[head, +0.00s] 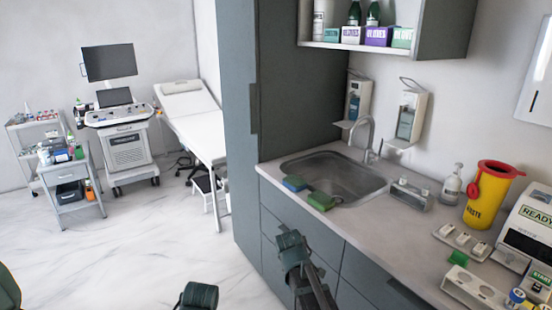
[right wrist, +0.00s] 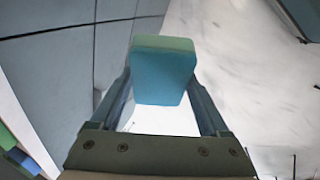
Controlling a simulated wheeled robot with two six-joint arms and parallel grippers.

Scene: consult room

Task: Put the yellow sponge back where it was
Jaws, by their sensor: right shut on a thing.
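I see no yellow sponge in either view. In the right wrist view, my right gripper (right wrist: 163,92) is shut on a teal-blue block (right wrist: 165,75) with a pale green face, held between its two fingers. In the head view, my right gripper (head: 290,240) is in front of the grey cabinet doors, below the counter edge; its fingers and the block cannot be made out there. A blue sponge (head: 294,183) and a green sponge (head: 320,200) lie at the sink's front edge. A dark green part at the bottom appears to be my left gripper (head: 197,296); its fingers are not visible.
The sink (head: 350,180) is set into the grey counter (head: 385,232). A metal holder (head: 410,194), a soap bottle (head: 451,184), a yellow waste bin (head: 486,200) and a small green block (head: 458,258) stand farther right.

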